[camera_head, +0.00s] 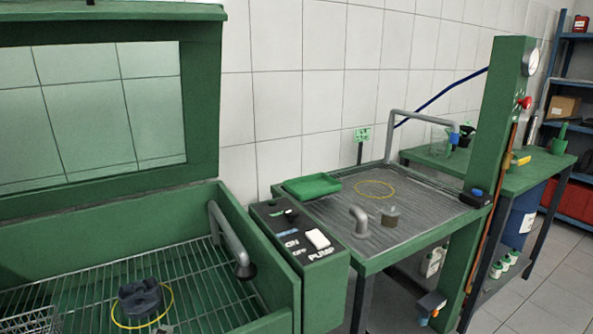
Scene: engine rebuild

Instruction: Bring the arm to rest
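Neither of my grippers shows in the head view, and no part of my arms can be made out. On the left, a green parts washer (262,321) stands with its windowed lid (105,110) raised. A dark metal part (141,299) sits on its wire rack (205,290), inside a yellow ring (119,320). A grey spout (228,240) with a dark end bends down over the rack. On the green bench to the right, a small grey-brown part (390,216) stands on the ridged tray top (420,212).
A pump switch box (300,242) stands between washer and bench. The bench holds a green tray (312,187), another yellow ring (374,189) and a short bent pipe (359,221). A green post (497,130) with a gauge rises at the bench's right. Floor shows at lower right.

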